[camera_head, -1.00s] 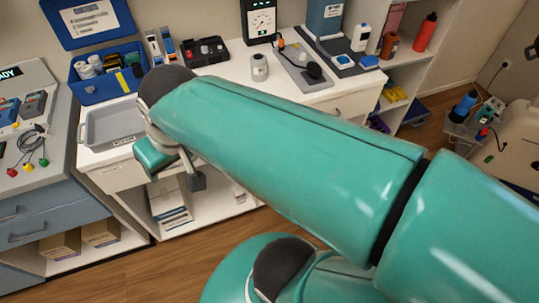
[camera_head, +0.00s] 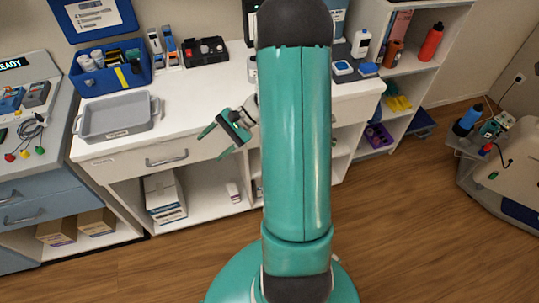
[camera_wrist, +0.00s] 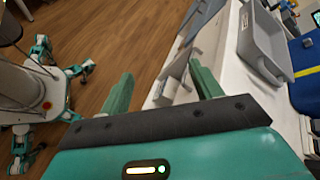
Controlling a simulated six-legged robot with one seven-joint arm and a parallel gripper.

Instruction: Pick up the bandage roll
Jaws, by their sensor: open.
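White roll-like pieces (camera_head: 91,61) sit in the left part of the open blue case (camera_head: 118,78) on the counter. I cannot tell whether one of them is the bandage roll. A small white object (camera_head: 233,193) lies on the lower shelf; it is too small to identify. My gripper (camera_head: 211,145) is open and empty, in front of the counter's drawer and right of the grey tray (camera_head: 120,117). In the wrist view my open fingers (camera_wrist: 161,70) show nothing between them but floor and the counter's edge; no roll is visible there.
The grey tray (camera_wrist: 268,45) and blue case (camera_wrist: 304,75) show at the wrist view's right. My arm hides the counter's middle. Wooden floor (camera_head: 400,220) is clear at right.

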